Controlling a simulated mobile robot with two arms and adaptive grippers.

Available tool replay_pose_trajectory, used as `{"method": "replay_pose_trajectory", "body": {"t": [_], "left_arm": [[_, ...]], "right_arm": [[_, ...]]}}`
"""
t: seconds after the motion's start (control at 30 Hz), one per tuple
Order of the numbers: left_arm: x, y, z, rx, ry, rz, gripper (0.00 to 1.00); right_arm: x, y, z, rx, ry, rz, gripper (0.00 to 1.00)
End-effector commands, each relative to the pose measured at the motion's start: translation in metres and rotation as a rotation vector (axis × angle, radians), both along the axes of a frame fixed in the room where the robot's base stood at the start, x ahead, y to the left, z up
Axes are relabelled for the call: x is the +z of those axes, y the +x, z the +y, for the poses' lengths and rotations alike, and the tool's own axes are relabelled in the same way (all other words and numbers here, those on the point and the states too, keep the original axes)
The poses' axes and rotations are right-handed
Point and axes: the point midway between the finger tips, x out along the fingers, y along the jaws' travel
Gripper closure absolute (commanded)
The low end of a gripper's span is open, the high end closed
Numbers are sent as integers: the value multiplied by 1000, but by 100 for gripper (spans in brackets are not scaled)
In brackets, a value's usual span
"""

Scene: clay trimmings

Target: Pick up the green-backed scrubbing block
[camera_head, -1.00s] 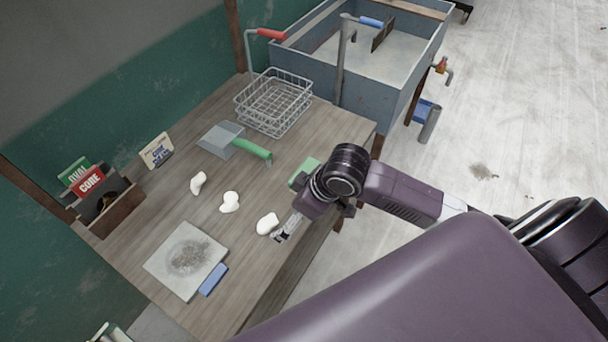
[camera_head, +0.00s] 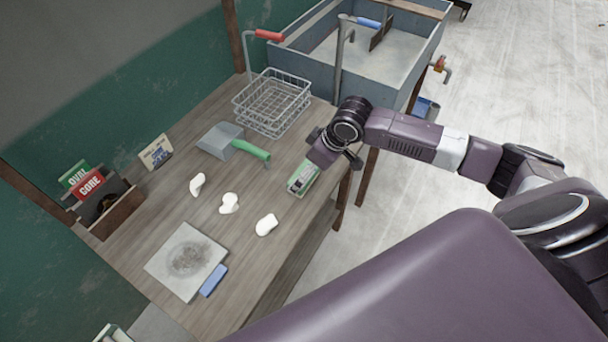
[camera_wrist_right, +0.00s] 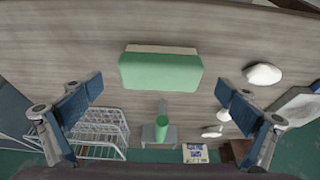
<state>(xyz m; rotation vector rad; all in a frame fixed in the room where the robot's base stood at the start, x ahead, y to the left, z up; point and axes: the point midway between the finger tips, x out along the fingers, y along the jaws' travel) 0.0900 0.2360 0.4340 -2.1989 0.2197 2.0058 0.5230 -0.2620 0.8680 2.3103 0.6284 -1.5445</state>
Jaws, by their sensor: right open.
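The green-backed scrubbing block (camera_wrist_right: 160,72) lies on the wooden table, green side up, with a pale layer along one long edge. In the right wrist view it is centred between the spread fingers of my right gripper (camera_wrist_right: 162,101), with clear space on both sides. The gripper is open and empty. In the head view my right gripper (camera_head: 303,178) is over the block near the table's right edge and partly hides it. I cannot tell the exact height between them. My left gripper is not in view.
A green-handled scoop (camera_head: 222,140) and a wire basket (camera_head: 272,105) lie farther back. Several white lumps (camera_head: 266,225) are nearby. A grey slab (camera_head: 186,261), a blue block (camera_head: 213,281) and a wooden card box (camera_head: 113,214) are to the left. A sink (camera_head: 300,62) stands behind.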

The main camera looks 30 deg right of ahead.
Motion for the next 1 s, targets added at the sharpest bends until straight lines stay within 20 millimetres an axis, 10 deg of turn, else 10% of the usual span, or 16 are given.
{"method": "replay_pose_trajectory", "body": {"t": [0.47, 1.0], "left_arm": [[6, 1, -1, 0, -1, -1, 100], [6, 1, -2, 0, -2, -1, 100]], "right_arm": [[-25, 8, 6, 2, -1, 0, 0], [-24, 9, 5, 2, 0, -1, 47]]}}
